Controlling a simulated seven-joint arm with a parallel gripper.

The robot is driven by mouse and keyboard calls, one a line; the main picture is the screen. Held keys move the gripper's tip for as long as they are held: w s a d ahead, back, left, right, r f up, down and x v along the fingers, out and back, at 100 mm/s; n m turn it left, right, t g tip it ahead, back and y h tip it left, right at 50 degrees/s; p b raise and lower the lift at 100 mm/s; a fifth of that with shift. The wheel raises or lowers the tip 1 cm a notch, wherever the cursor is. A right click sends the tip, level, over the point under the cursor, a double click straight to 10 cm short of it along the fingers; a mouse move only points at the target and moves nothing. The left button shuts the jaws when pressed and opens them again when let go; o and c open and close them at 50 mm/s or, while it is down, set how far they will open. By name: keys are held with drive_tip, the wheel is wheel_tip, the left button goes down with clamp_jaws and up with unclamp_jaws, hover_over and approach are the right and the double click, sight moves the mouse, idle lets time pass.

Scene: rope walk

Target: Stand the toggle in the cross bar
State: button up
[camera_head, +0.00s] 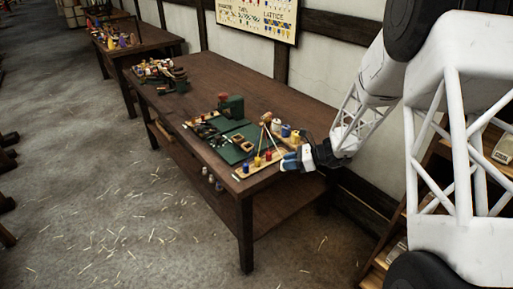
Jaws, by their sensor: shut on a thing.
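My gripper (288,163) is low over the near right corner of the wooden bench (190,76). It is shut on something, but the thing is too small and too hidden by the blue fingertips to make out. It is just right of a light wooden strip (245,172) holding small red, yellow and blue pieces. I cannot pick out the toggle or the cross bar for certain among the small parts here. Brown wooden pieces (241,143) lie on a green mat (228,154) left of my gripper.
A green block with a red top (232,106) stands behind the mat. Thin sticks (265,136) and coloured spools (286,130) stand close behind my gripper. More tools (160,72) lie at the bench's far end. The bench's middle right is clear.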

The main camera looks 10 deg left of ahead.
drive_tip(key=w+a+r+m+t, duration=0.1)
drive_tip(key=w+a+m+t, duration=0.1)
drive_tip(key=a, duration=0.5)
drive_tip(key=w+a+r+m+t, duration=0.2)
drive_tip(key=a+t, duration=0.1)
drive_tip(key=a, duration=0.5)
drive_tip(key=shift+a+r+h, duration=0.2)
drive_tip(key=shift+a+h, duration=0.05)
drive_tip(key=shift+h, duration=0.15)
drive_tip(key=shift+w, duration=0.1)
hover_over(241, 141)
drive_tip(key=shift+w+a+f, duration=0.15)
drive_tip(key=shift+w+f, duration=0.25)
drive_tip(key=shift+f, duration=0.35)
drive_tip(key=shift+f, duration=0.1)
drive_tip(key=shift+f, duration=1.65)
drive_tip(key=shift+f, duration=0.45)
